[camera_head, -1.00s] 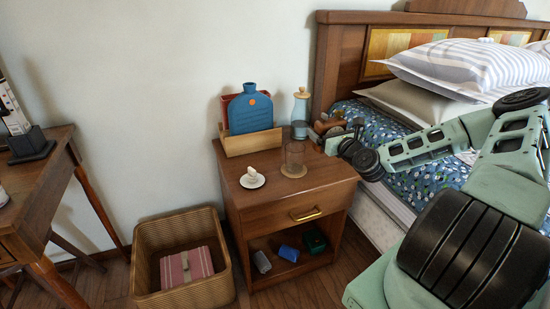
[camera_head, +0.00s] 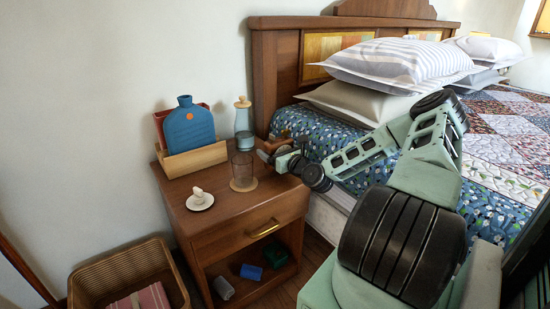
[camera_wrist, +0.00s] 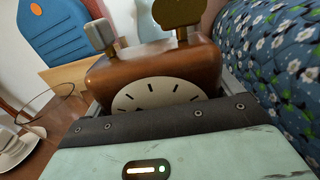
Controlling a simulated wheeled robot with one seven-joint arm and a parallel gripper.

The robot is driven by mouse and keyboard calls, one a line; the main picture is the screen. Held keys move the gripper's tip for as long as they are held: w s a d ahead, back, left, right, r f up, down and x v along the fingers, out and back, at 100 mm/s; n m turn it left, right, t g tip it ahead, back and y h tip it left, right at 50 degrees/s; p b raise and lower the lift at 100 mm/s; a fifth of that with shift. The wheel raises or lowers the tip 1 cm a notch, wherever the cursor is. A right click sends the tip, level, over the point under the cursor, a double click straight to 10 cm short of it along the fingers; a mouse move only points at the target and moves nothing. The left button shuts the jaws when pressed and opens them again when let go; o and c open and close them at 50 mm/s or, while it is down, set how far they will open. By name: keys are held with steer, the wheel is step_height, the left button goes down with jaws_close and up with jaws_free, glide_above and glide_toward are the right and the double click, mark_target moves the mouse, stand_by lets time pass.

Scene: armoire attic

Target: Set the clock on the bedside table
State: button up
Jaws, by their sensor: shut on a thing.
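My gripper (camera_head: 284,154) is shut on the clock, at the back right corner of the bedside table (camera_head: 262,205). The clock (camera_wrist: 158,72) is brown with a pale round dial and two knobs on top; it fills the middle of the wrist view, and the gripper's body hides the lower dial. In the head view the clock (camera_head: 271,146) is small and partly covered by my gripper. I cannot tell whether its base touches the tabletop.
The bed (camera_head: 345,150) stands close on the right. The tabletop's front is clear.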

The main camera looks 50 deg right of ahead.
steer(key=shift+f, duration=0.85)
steer(key=shift+f, duration=0.2)
steer(key=o, duration=1.1)
steer(key=shift+r, duration=0.15)
steer(key=p+v, duration=0.1)
steer(key=v, duration=1.1)
